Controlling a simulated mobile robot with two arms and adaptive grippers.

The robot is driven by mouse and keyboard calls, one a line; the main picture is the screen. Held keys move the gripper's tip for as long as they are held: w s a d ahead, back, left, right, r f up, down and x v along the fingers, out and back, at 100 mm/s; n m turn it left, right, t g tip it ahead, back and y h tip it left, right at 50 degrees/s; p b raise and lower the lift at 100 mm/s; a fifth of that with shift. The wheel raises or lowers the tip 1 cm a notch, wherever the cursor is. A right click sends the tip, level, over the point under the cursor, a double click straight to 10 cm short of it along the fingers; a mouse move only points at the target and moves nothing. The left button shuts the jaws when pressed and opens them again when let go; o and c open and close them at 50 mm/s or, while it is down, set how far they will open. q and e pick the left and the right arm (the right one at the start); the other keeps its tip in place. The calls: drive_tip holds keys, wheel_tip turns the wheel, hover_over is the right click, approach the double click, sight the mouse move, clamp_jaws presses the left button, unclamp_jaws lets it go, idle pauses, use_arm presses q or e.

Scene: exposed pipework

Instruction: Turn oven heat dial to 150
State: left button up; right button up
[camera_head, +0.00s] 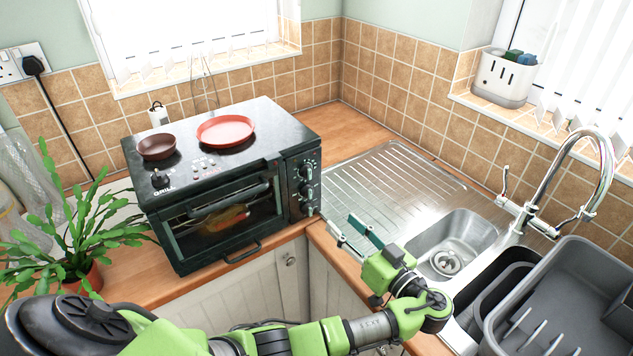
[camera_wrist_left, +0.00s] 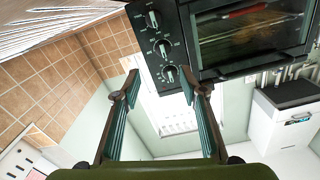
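The black oven (camera_head: 225,180) stands on the wooden counter, its door shut with food behind the glass. A column of three dials (camera_head: 307,191) is on the right of its front. They also show in the left wrist view (camera_wrist_left: 162,47); their markings are too small to read, so I cannot tell which is the heat dial. My left gripper (camera_head: 347,230) is open and empty, in front of the oven and to the right of the dials. In the left wrist view, one end dial (camera_wrist_left: 169,74) appears between the open fingertips (camera_wrist_left: 160,84), apart from them. My right gripper is not in view.
A red plate (camera_head: 226,130) and a brown bowl (camera_head: 156,147) sit on the oven. A potted plant (camera_head: 75,235) is at left. The steel sink (camera_head: 455,240), tap (camera_head: 600,160) and grey dish rack (camera_head: 560,290) are at right. The drainboard (camera_head: 385,185) is clear.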

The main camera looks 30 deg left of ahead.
use_arm(q)
drive_tip(key=p, duration=0.3)
approach(311, 194)
drive_tip(key=a, duration=0.3)
drive_tip(key=w+a, duration=0.1)
drive_tip(key=w+a+p, duration=0.1)
drive_tip(key=a, duration=0.1)
drive_tip(key=shift+w+r, duration=0.1)
drive_tip(key=shift+w, duration=0.1)
drive_tip(key=shift+p+x, duration=0.55)
drive_tip(key=shift+x, duration=0.7)
drive_tip(key=shift+w+a, duration=0.1)
clamp_jaws()
drive_tip(key=c, duration=1.1)
unclamp_jaws()
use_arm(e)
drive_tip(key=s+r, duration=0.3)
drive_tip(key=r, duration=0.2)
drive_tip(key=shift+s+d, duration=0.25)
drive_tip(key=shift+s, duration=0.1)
